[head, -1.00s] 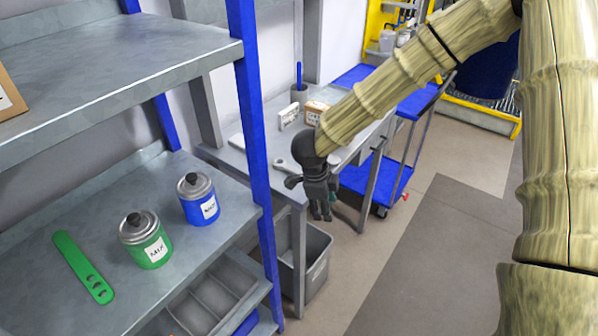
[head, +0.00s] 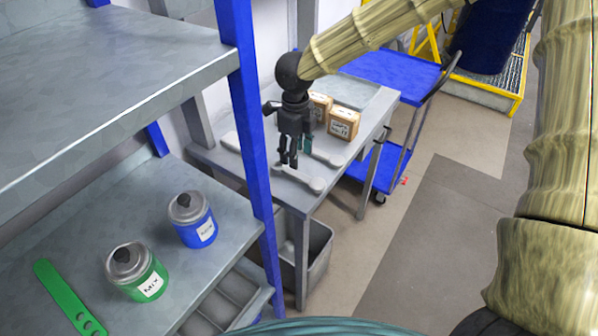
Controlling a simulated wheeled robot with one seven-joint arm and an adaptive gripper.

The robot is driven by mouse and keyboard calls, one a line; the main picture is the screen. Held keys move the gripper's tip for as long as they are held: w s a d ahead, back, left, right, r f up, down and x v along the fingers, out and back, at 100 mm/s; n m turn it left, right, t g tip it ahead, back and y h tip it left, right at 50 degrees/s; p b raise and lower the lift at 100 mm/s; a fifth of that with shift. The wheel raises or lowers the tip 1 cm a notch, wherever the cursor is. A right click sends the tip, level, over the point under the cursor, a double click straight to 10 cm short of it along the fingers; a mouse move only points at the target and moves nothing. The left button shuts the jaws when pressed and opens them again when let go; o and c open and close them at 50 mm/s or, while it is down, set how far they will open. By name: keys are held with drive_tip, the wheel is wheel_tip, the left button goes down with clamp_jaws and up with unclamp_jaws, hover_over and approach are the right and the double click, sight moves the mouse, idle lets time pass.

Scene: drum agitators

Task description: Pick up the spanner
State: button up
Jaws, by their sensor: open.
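A pale grey spanner (head: 303,179) lies on the grey workbench (head: 291,198) near its front edge. My gripper (head: 288,164) points down over the spanner's far-left end, with its fingers close to it. The jaws are open, with a narrow gap between the dark fingers. The fingers partly hide that end of the spanner. I cannot tell whether they touch it.
Two small cardboard boxes (head: 343,123) stand behind my gripper. A grey bin (head: 318,250) is under the bench. A blue trolley (head: 395,70) stands behind. The shelf at left holds a blue can (head: 192,220), a green can (head: 137,272) and a green strip (head: 66,298).

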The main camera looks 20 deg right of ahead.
sight(302, 176)
drive_tip(key=f, duration=0.2)
drive_tip(key=shift+s+d+f, duration=0.25)
drive_tip(key=shift+d+f, duration=0.15)
drive_tip(key=shift+w+f, duration=0.1)
drive_tip(key=shift+f, duration=0.15)
drive_tip(key=shift+s+d+f+p, duration=0.15)
drive_tip(key=shift+f+p, duration=0.45)
drive_tip(key=shift+f, duration=0.7)
drive_tip(key=shift+s+d+f+p, duration=0.15)
drive_tip(key=shift+f+p, duration=0.45)
drive_tip(key=shift+f, duration=0.65)
drive_tip(key=shift+w, duration=0.1)
clamp_jaws()
